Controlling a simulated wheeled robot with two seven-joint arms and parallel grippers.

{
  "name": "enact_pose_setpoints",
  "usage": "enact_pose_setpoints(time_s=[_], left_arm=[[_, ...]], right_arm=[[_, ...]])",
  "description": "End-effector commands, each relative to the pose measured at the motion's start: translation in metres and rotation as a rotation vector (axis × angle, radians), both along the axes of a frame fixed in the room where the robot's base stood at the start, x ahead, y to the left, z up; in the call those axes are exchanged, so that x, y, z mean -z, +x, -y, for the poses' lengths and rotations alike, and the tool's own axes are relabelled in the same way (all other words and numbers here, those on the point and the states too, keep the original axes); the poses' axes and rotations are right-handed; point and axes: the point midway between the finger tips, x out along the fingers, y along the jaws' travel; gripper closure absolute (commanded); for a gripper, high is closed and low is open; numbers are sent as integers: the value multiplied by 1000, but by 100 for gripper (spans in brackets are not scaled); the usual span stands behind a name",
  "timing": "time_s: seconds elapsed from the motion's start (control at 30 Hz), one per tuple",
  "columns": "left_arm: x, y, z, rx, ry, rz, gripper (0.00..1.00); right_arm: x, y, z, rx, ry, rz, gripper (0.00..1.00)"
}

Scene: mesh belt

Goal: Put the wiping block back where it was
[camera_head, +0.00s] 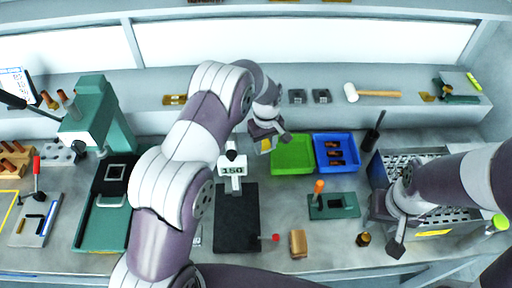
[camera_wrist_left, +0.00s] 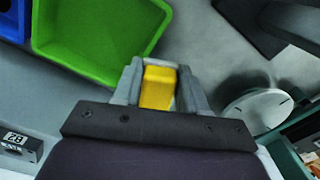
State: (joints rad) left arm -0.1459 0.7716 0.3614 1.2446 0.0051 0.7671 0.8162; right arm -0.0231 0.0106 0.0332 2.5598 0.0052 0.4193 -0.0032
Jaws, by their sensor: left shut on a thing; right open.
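My left gripper (camera_head: 266,140) is beside the left edge of the green tray, at the back of the bench. It is shut on a yellow block (camera_wrist_left: 159,87), which sits between its two fingers in the left wrist view; I cannot tell for sure that this is the wiping block. A tan and brown block (camera_head: 298,244) lies on the bench near the front. My right gripper (camera_head: 391,229) is open and empty at the front left of the metal mesh basket. Whether the yellow block touches the bench is not clear.
The green tray (camera_head: 292,171) looks empty; the blue tray (camera_head: 322,165) beside it holds brown parts. A black plate (camera_head: 236,238), a gauge marked 150 (camera_head: 232,170), a green fixture (camera_head: 347,207) and the mesh basket (camera_head: 377,172) stand around. A mallet (camera_head: 377,94) lies on the shelf.

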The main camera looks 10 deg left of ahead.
Motion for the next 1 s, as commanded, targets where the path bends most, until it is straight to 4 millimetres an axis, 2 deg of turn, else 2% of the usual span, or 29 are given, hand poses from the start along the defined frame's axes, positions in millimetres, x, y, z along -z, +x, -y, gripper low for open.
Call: enact_pose_setpoints(time_s=[0.03,0.1,0.2,0.43,0.8,0.83,0.87,1.0], left_arm=[[3,3,-11,-3,0,-1,91],[11,6,-23,-1,0,-1,91],[19,9,-31,1,0,0,91],[56,9,-32,2,0,-1,91],[66,10,-32,2,0,1,91],[65,10,-32,2,0,1,55],[64,10,-32,2,0,1,47],[64,10,-32,2,-1,1,47]], right_arm=[[-9,0,0,0,0,0,57],[-12,0,0,0,0,0,57],[-14,0,0,0,0,0,57],[-31,0,0,0,0,0,57],[-24,0,0,0,0,-1,57],[-24,0,0,0,0,-1,57],[-25,0,0,0,0,-1,57],[-25,0,0,0,0,-1,57]])
